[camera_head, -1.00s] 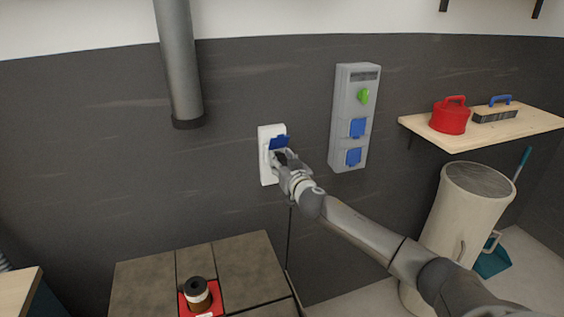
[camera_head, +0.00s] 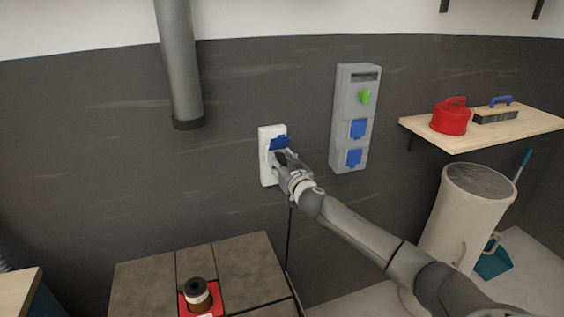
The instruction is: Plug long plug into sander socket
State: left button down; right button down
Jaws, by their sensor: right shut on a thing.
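A white wall socket (camera_head: 266,171) with a raised blue flap (camera_head: 279,143) is on the dark wall, left of the grey box. My right gripper (camera_head: 281,159) is at the front of this socket, just below the flap. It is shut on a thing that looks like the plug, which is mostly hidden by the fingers. I cannot tell whether the plug sits in the socket. A dark cable (camera_head: 289,240) hangs down from below the gripper. My left gripper is not in view.
A grey box (camera_head: 343,119) with a green switch and two blue flaps is on the wall to the right. A table (camera_head: 142,277) with a jar on a red mat stands below. A shelf (camera_head: 484,136) and a pale bin (camera_head: 462,222) are at the right.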

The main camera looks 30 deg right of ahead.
jog(key=shift+w, duration=0.3)
dwell(0.5)
